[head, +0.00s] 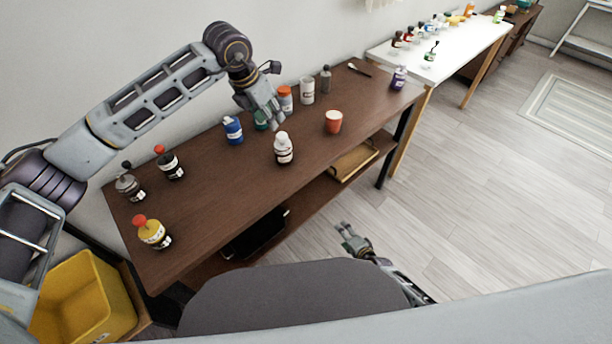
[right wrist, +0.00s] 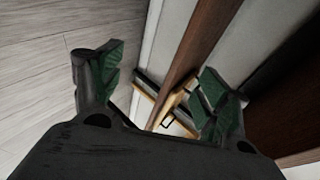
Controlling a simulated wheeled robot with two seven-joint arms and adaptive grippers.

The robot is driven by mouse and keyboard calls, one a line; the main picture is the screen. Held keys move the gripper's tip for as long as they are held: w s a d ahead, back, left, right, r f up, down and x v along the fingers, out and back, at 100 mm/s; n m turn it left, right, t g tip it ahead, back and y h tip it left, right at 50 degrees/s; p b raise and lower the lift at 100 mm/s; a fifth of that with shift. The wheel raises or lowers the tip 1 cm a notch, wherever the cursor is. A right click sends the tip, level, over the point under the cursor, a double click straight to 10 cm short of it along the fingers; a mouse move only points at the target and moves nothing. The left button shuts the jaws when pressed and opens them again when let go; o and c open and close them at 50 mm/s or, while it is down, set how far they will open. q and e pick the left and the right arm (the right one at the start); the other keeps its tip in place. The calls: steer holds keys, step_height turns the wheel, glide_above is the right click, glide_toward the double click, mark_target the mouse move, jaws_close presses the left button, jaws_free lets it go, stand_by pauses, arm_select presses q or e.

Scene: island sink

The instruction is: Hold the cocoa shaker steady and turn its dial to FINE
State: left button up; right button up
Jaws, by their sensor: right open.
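Several small shakers and bottles stand on the dark brown table (head: 205,188); their labels are too small to read, so I cannot tell which is the cocoa shaker or how any dial is set. A dark bottle with a white top and pale label (head: 284,150) stands upright near the front edge. My left gripper (head: 270,118) points down behind it, partly covering a green container (head: 261,125); whether it touches anything is unclear. My right gripper (head: 349,236) is low in front of the table, away from the shakers. The right wrist view shows its fingers (right wrist: 155,95) apart and empty.
A blue bottle (head: 233,130), an orange-topped jar (head: 285,98), a white jar (head: 307,91) and a red cup (head: 333,122) stand nearby. Red-knobbed containers (head: 152,232) stand left. A yellow bin (head: 82,297) is at lower left. A white table (head: 455,50) stands beyond.

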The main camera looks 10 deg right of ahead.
steer(key=w+a+r+m+t+y, duration=0.1)
steer(key=a+r+m, duration=0.3)
steer(key=r, duration=0.4)
steer(key=w+a+r+m+t+y, duration=0.1)
steer(key=w+a+r+m+t, duration=0.1)
steer(key=r, duration=0.7)
steer(key=w+a+r+m+t+y, duration=0.1)
steer(key=w+a+r+m, duration=0.2)
steer(key=a+r+m, duration=0.2)
steer(key=shift+w+a+r+m+t, duration=0.1)
steer(key=shift+r+m, duration=0.25)
steer(key=shift+r, duration=0.4)
steer(key=shift+w+a+r+m+t, duration=0.15)
steer(key=shift+r+m, duration=0.15)
steer(key=shift+r, duration=0.45)
steer(key=shift+w+a+r+m+t, duration=0.1)
steer(key=shift+r+m, duration=0.25)
steer(key=shift+r, duration=0.4)
steer(key=m+y, duration=0.1)
steer(key=m, duration=0.4)
glide_toward(287, 153)
steer(key=shift+s+d+f+t, duration=0.25)
steer(key=shift+s+f+t, duration=0.1)
steer(key=shift+f, duration=0.05)
steer(key=shift+w, duration=0.15)
steer(key=shift+x, duration=6.75)
steer(key=shift+a, duration=0.15)
steer(key=shift+c, duration=0.3)
steer(key=c, duration=1.1)
